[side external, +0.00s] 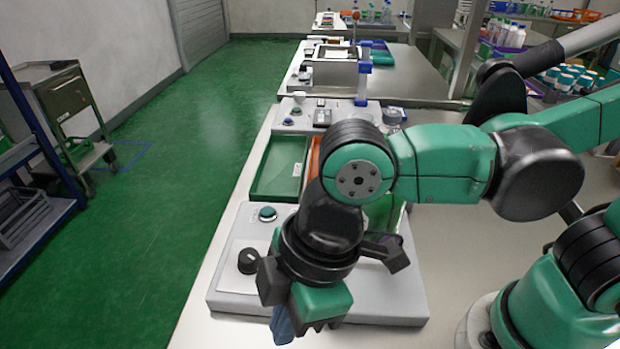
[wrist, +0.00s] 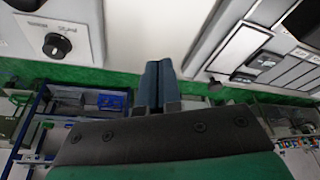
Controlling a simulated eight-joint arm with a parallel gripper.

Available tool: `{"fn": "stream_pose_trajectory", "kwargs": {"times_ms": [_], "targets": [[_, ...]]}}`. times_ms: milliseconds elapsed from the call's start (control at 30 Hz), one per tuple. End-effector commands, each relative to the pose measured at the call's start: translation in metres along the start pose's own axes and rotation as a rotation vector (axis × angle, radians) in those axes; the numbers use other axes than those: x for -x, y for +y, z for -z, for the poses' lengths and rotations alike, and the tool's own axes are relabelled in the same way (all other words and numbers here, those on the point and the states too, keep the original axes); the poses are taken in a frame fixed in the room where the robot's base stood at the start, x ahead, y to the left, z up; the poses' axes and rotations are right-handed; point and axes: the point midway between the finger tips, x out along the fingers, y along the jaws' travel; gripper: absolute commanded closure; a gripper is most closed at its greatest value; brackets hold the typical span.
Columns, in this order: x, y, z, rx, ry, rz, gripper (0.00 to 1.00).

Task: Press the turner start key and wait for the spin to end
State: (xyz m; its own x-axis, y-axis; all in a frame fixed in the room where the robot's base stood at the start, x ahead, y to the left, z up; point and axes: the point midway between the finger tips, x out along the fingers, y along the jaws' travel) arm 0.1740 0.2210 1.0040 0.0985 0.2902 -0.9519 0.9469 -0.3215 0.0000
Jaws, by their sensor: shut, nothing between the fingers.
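A pale grey unit (side external: 235,285) stands at the front of the bench. On it are a round teal key (side external: 267,213) in a dark ring and a black knob (side external: 248,260); I cannot read a label naming the start key. In the wrist view the knob (wrist: 57,45) is at upper left, with a dark round part cut by the top edge. My gripper (side external: 283,327) has blue fingers pointing down at the unit's front side, apart from key and knob. In the wrist view the fingers (wrist: 158,86) are together and empty. My arm hides the unit's middle, including any turner there.
Behind the unit are a green tray (side external: 278,168) and another control box with small buttons (side external: 289,121). A device with a framed panel (wrist: 242,46) is at the right of the wrist view. Blue shelving (side external: 35,130) and a cart (side external: 65,95) stand left, across clear floor.

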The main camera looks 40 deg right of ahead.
Motion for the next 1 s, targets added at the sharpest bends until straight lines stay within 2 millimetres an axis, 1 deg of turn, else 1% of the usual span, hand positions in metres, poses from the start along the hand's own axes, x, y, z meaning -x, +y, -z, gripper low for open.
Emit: {"fn": "stream_pose_trajectory", "kwargs": {"times_ms": [633, 733, 767, 867, 967, 1000], "targets": [[0.0, 0.0, 0.0, 0.0, 0.0, 0.0, 1.0], [0.0, 0.005, 0.001, -0.011, 0.003, -0.016, 1.0], [0.0, 0.01, 0.001, -0.02, 0.006, -0.029, 1.0], [0.0, 0.035, 0.003, -0.071, 0.02, -0.106, 1.0], [0.002, 0.074, 0.003, -0.145, 0.042, -0.227, 1.0], [0.004, 0.092, 0.002, -0.176, 0.051, -0.284, 1.0]]}}
